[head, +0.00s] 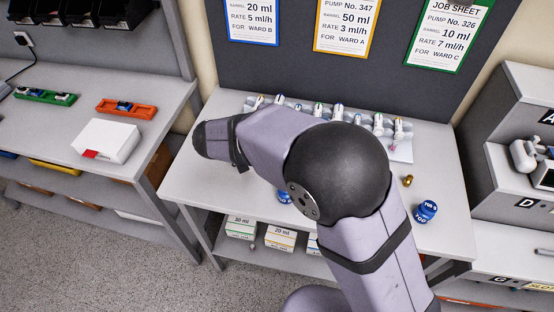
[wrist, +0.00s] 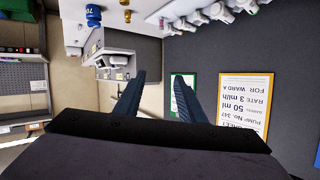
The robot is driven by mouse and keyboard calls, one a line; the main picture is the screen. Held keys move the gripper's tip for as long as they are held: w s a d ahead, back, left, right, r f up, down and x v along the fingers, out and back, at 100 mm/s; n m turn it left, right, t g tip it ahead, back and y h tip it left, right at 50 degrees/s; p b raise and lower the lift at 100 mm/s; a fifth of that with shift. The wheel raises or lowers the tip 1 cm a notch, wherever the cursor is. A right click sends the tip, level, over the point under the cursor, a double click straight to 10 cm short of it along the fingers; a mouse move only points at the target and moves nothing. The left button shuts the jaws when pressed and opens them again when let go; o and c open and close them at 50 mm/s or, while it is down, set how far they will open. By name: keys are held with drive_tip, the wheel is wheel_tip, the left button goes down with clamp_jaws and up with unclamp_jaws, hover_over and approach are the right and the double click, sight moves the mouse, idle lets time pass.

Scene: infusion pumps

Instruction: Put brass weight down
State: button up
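The brass weight (head: 407,180) stands on the right part of the white middle table (head: 450,232), clear of my gripper. It also shows small at the top of the wrist view (wrist: 127,15), next to a blue weight (wrist: 93,17). My gripper (wrist: 160,76) has its two dark fingers apart, with nothing seen between them. Beyond the fingers are the grey wall panel and the job sheets. In the head view my gripper is hidden by my own arm, which crosses over the table.
A blue weight (head: 426,211) stands near the table's front right; another blue thing (head: 284,196) is partly hidden by my arm. Several syringes lie in a rack (head: 400,150) at the back. Boxes (head: 281,239) sit on the shelf below. A white box (head: 106,141) stands on the left bench.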

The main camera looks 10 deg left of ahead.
drive_tip(key=s+a+f+n+g+y, duration=0.1)
drive_tip(key=a+f+n+y, duration=0.1)
drive_tip(key=f, duration=0.2)
drive_tip(key=s+a+f+n+y, duration=0.1)
drive_tip(key=a+f+n+y, duration=0.1)
drive_tip(key=f+y, duration=0.1)
drive_tip(key=s+a+f+n+g+y, duration=0.1)
drive_tip(key=a+f+n+y, duration=0.1)
drive_tip(key=f, duration=0.3)
drive_tip(key=shift+s+a+n+g+y, duration=0.3)
drive_tip(key=shift+a+y, duration=0.05)
drive_tip(key=shift+y, duration=0.05)
drive_tip(key=a+n, duration=0.1)
drive_tip(key=a+n+y, duration=0.1)
drive_tip(key=a, duration=0.1)
drive_tip(key=a+n+y, duration=0.1)
drive_tip(key=shift+a+f, duration=0.25)
drive_tip(key=shift+f, duration=0.15)
drive_tip(key=shift+w+f, duration=0.1)
drive_tip(key=shift+x, duration=3.6)
drive_tip(key=shift+w+a, duration=0.1)
